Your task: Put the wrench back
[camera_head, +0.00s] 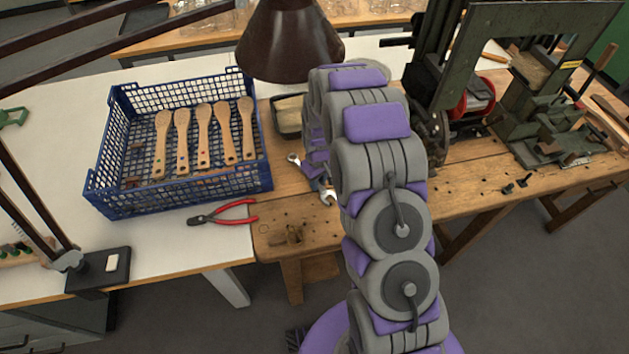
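A silver wrench (328,198) lies at the left part of the wooden workbench. One end shows below my gripper and another bright wrench end shows at its upper left. The stretch between is hidden, so I cannot tell whether both belong to one wrench. My gripper (317,177) is low over the bench, right at the wrench, and partly hidden by my own purple and grey arm. I cannot tell whether its fingers are apart or closed on the wrench.
A blue crate (178,198) with several wooden brushes stands on the white table (150,245). Red-handled pliers (225,212) lie in front of it. A dark tray (287,130) and a brown lamp shade (289,40) are behind my gripper. A green machine (470,60) stands at right.

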